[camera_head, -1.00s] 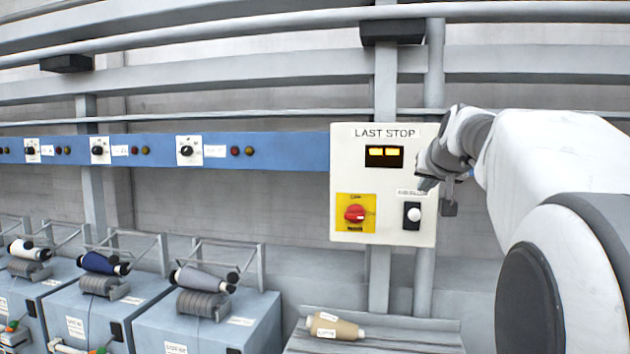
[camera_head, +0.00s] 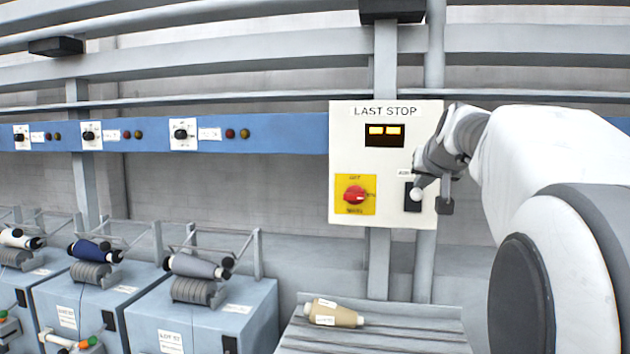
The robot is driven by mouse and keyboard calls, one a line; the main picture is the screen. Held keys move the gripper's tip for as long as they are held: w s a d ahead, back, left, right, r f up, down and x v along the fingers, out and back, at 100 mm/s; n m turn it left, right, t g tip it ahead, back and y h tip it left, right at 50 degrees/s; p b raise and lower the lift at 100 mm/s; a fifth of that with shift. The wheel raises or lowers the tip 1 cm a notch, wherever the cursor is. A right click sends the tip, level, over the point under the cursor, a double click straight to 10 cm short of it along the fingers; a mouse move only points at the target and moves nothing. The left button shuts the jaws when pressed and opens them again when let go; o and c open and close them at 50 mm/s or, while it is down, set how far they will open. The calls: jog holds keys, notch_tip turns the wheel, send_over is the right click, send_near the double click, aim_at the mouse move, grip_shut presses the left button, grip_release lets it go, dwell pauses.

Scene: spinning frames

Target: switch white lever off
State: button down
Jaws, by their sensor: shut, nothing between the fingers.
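The white lever (camera_head: 416,194) has a round white knob on a black plate at the lower right of the white "LAST STOP" panel (camera_head: 343,140). My gripper (camera_head: 421,181) is shut and empty. Its tip is right at the top of the white knob and covers the label above and part of the black plate. I cannot tell whether it touches the knob. The lever's exact position is partly hidden.
A red rotary knob (camera_head: 356,195) on a yellow plate is left of the lever. A lit display (camera_head: 385,135) is above. A blue rail (camera_head: 270,133) runs left. A tan cone (camera_head: 334,315) lies on the shelf below.

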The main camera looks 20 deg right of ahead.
jog(key=shift+s+a+f+b, duration=0.1)
jog(key=shift+f+b, duration=0.15)
jog(key=shift+b, duration=0.5)
jog(key=shift+s+a+f+t+h+b, duration=0.15)
jog(key=shift+f+t+h+b, duration=0.5)
jog(key=shift+b, duration=2.15)
jog(key=f+b, duration=0.1)
jog(key=b, duration=0.2)
jog(key=f+t+b, duration=0.1)
jog(key=b, duration=0.3)
jog(key=f+t+b, duration=0.1)
jog(key=b, duration=0.3)
jog(key=shift+s+a+f+h, duration=0.15)
jog(key=shift+s+f+h, duration=0.1)
jog(key=shift+s+f, duration=0.15)
jog(key=shift+f+b, duration=0.25)
jog(key=shift+b, duration=0.25)
jog(key=shift+r, duration=0.15)
